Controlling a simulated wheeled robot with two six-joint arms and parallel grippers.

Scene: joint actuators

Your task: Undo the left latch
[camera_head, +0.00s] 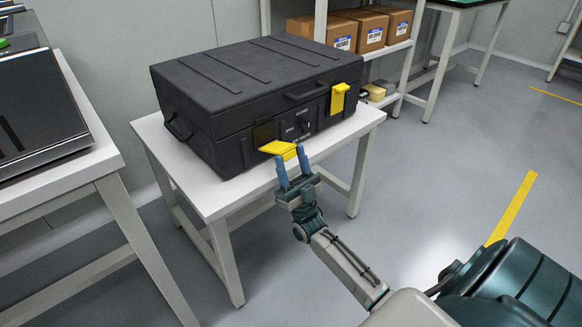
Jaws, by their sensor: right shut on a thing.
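A black hard case (245,95) with a ridged lid stands closed on a small white table. Its left latch (276,147) is a yellow flap, tilted outward from the case front. My right gripper (294,165), with blue fingers, is shut on this left latch in front of the case. The right latch (338,98) is yellow too and lies flat, upright against the front. A dark handle (306,92) sits between the latches. My left gripper is not in view.
The white table (232,192) has a narrow bare strip before the case. Another table (75,178) with dark equipment (40,105) stands at left. Cardboard boxes (372,32) sit on a shelf behind. The floor at right is open.

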